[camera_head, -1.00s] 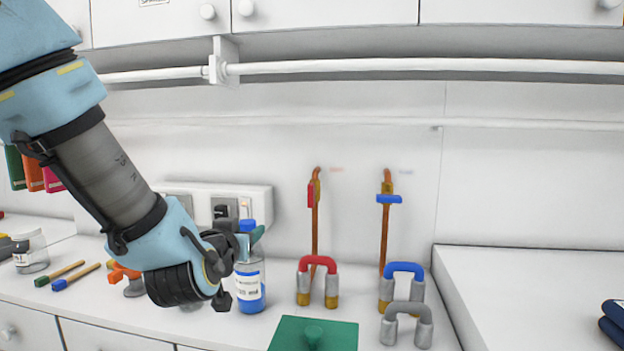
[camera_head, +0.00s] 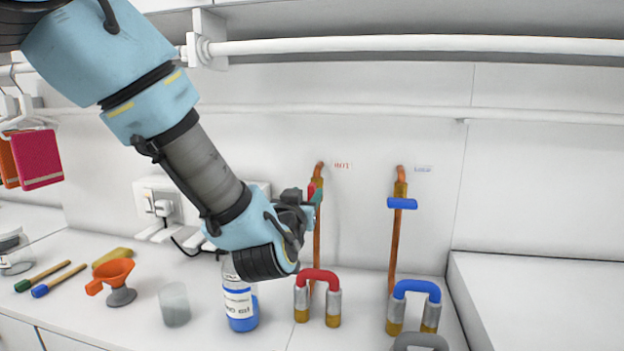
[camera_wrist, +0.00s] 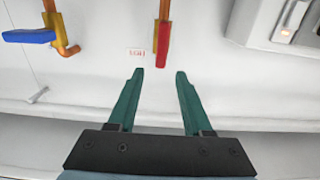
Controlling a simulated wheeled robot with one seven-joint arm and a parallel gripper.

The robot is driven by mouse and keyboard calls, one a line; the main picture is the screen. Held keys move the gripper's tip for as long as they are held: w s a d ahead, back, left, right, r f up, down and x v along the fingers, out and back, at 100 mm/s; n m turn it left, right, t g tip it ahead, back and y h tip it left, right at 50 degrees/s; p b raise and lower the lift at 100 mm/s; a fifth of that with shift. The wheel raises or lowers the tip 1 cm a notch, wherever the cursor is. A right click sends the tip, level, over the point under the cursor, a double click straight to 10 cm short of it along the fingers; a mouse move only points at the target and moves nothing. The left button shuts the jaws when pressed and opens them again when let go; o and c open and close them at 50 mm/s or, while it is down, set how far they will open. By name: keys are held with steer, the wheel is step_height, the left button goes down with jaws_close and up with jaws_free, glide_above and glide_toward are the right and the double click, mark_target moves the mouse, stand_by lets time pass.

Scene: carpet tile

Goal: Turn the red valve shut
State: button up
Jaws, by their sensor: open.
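The red valve handle (camera_wrist: 163,45) lies along its copper pipe, under a small "HOT" label on the wall. In the head view the red handle (camera_head: 311,189) is mostly hidden by my gripper (camera_head: 318,196). My gripper, with green fingers, also shows in the wrist view (camera_wrist: 159,72). It is open and empty.
A bottle with blue liquid (camera_head: 240,303) stands on the counter under my arm. A red-topped U-shaped piece (camera_head: 318,276) and a blue-topped one (camera_head: 417,287) stand below the pipes. A white rail (camera_head: 420,46) runs above. A socket box (camera_wrist: 290,20) is on the wall.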

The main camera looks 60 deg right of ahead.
mark_target(310, 188)
steer(key=p+x, duration=0.2)
steer(key=x, duration=0.4)
steer(key=shift+w+d+p, duration=0.1)
steer(key=shift+d+p, duration=0.05)
steer(key=shift+p, duration=0.15)
jaws_close()
